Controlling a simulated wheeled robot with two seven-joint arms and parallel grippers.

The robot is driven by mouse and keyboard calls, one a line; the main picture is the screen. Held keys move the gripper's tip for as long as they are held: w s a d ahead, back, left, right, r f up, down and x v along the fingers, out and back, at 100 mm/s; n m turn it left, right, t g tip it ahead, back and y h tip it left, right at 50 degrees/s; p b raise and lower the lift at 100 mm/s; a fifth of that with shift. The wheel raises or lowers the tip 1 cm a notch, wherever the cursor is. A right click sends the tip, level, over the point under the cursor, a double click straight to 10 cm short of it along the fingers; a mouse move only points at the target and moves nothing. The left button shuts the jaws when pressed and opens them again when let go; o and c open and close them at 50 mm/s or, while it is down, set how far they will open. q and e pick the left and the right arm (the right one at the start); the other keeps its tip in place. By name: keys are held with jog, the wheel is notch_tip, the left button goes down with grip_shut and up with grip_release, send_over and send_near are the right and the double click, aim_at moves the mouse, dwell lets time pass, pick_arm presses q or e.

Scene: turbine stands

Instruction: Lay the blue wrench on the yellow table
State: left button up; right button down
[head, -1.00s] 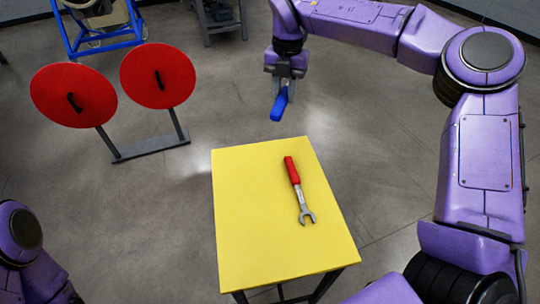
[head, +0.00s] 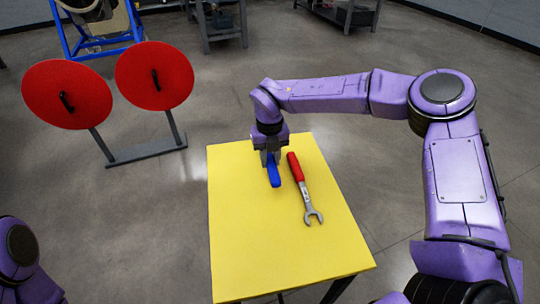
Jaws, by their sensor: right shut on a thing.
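The blue wrench (head: 274,177) shows mainly as its blue handle, held in my right gripper (head: 270,158). The gripper is shut on it and points down over the back part of the yellow table (head: 240,240). I cannot tell whether the wrench touches the tabletop. The rest of the wrench is hidden by the gripper. My left gripper is out of view; only part of my left arm shows at the lower left.
A red-handled wrench (head: 298,173) lies on the table just right of the blue one. The table's left and front areas are bare. A stand with two red discs (head: 154,76) is at the left back. A blue frame (head: 100,40) and grey benches (head: 220,25) stand farther back.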

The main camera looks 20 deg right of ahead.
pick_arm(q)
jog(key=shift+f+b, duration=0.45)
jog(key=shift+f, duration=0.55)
pick_arm(e)
jog(key=shift+f, duration=1.5)
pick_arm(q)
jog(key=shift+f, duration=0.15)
pick_arm(e)
jog(key=shift+f, duration=0.35)
jog(key=c, duration=0.6)
grip_release()
notch_tip(320, 180, up, 7)
jog(key=p, duration=0.5)
jog(key=shift+w+r+p, duration=0.15)
jog(key=shift+p, duration=0.2)
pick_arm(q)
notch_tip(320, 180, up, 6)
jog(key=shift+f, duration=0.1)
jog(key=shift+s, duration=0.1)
